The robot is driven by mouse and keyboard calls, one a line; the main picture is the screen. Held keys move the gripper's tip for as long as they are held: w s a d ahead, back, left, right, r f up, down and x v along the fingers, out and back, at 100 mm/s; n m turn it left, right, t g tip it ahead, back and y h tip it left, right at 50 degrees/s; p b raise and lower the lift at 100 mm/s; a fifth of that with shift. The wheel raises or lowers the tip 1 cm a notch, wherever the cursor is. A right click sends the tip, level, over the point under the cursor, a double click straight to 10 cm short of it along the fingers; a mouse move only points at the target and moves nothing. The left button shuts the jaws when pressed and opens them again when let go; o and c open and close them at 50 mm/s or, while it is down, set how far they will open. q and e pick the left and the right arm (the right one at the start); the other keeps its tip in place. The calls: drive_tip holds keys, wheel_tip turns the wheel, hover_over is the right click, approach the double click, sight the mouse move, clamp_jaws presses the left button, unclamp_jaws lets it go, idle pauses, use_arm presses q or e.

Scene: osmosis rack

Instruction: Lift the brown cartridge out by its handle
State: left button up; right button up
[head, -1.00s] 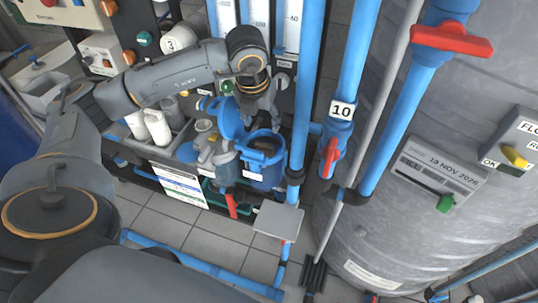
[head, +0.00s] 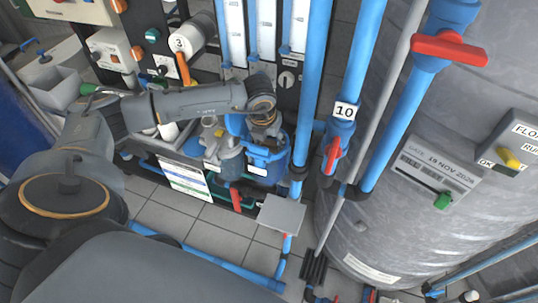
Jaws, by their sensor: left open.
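The open blue filter housing (head: 268,170) stands upright at the centre of the head view, beside a grey unit with a blue lid swung up (head: 235,124). My left gripper (head: 264,140) points down over the mouth of the housing and is open. The brown cartridge is hidden behind my gripper and wrist, so I cannot see its handle or whether the fingers touch it. My right gripper is not in view.
A blue vertical pipe (head: 313,80) runs close to the right of the housing, with a red-handled valve pipe marked 10 (head: 343,110) beyond it. A grey plate (head: 281,214) sits below. A large grey tank (head: 420,230) fills the right side.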

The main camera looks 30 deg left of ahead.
use_arm(q)
drive_tip(key=c, duration=0.9)
drive_tip(key=shift+r+p, duration=2.2)
drive_tip(key=shift+r, duration=8.1)
